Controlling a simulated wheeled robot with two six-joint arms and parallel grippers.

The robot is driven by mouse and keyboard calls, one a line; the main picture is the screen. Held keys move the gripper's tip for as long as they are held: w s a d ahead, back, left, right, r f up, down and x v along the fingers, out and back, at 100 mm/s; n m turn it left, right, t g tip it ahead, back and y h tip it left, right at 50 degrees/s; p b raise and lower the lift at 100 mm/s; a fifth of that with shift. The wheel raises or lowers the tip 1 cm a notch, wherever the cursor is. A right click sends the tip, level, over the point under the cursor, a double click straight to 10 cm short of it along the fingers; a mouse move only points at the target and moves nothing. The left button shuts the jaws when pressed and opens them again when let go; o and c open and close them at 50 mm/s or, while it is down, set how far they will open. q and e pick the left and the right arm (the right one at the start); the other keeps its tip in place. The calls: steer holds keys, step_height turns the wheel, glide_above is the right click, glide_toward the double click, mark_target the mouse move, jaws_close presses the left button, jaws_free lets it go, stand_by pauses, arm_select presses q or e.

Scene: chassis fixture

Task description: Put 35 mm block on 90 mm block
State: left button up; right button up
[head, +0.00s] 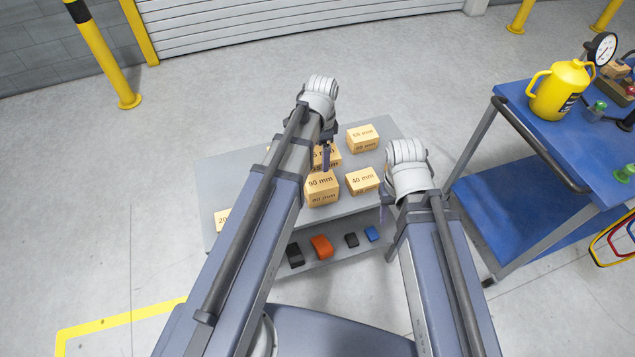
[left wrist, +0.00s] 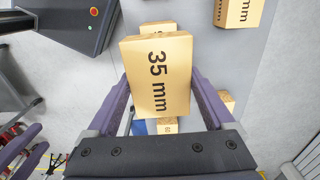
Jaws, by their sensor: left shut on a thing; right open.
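The tan 35 mm block (left wrist: 158,75) is held between the two fingers of my left gripper (left wrist: 160,100) in the left wrist view. In the head view the 35 mm block (head: 333,157) is partly hidden by my left arm, with the left gripper (head: 324,150) on it. The 90 mm block (head: 322,187) stands on the grey table just in front of it in the picture. I cannot tell whether the two blocks touch. My right gripper (head: 384,208) is open and empty, near the table's right edge.
The grey table (head: 240,175) also bears a 65 mm block (head: 362,136), a 40 mm block (head: 362,181) and a 20 mm block (head: 221,217). Several small dark, orange and blue things lie on its lower shelf. A blue cart (head: 530,115) stands at the right.

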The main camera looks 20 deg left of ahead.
mark_target(321, 181)
arm_select(q)
steer(key=shift+f+b, duration=4.85)
steer(key=shift+f, duration=0.2)
steer(key=shift+r, duration=0.1)
steer(key=o, duration=1.2)
